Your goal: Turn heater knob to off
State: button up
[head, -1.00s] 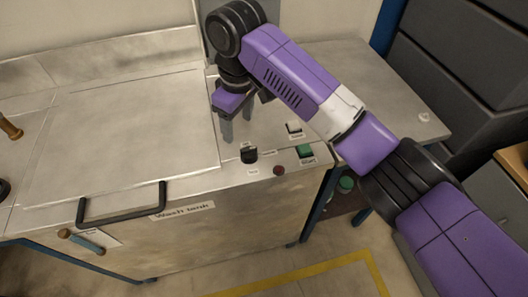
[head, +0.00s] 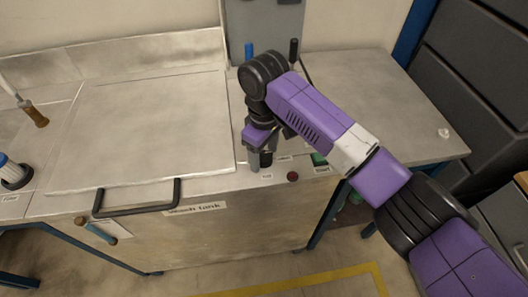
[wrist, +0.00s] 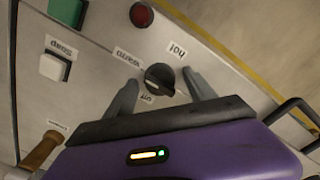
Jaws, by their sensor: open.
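The heater knob (wrist: 159,79) is a round black dial with a raised grip bar on the metal panel. In the wrist view it sits between the fingers of my open gripper (wrist: 160,76), with a gap on both sides. Small printed labels surround it; one below reads like "off" (wrist: 146,98) and one above right like "hot" (wrist: 177,50). The exact pointer direction is hard to tell. In the head view my gripper (head: 261,159) points down over the dark knob (head: 266,159), partly hiding it.
The bench (head: 400,110) at right is mostly clear.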

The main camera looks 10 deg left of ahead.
jog(key=shift+c, duration=0.4)
jog(key=c, duration=1.3)
jog(key=shift+r+n, duration=0.1)
jog(key=shift+n, duration=0.3)
jog(key=n+p, duration=0.1)
jog(key=n, duration=0.1)
jog(key=shift+n, duration=0.4)
jog(key=n+p, duration=0.1)
jog(key=n, duration=0.9)
jog(key=shift+a+p, duration=0.1)
jog(key=shift+p, duration=0.25)
jog(key=n, duration=0.4)
jog(key=shift+n, duration=0.3)
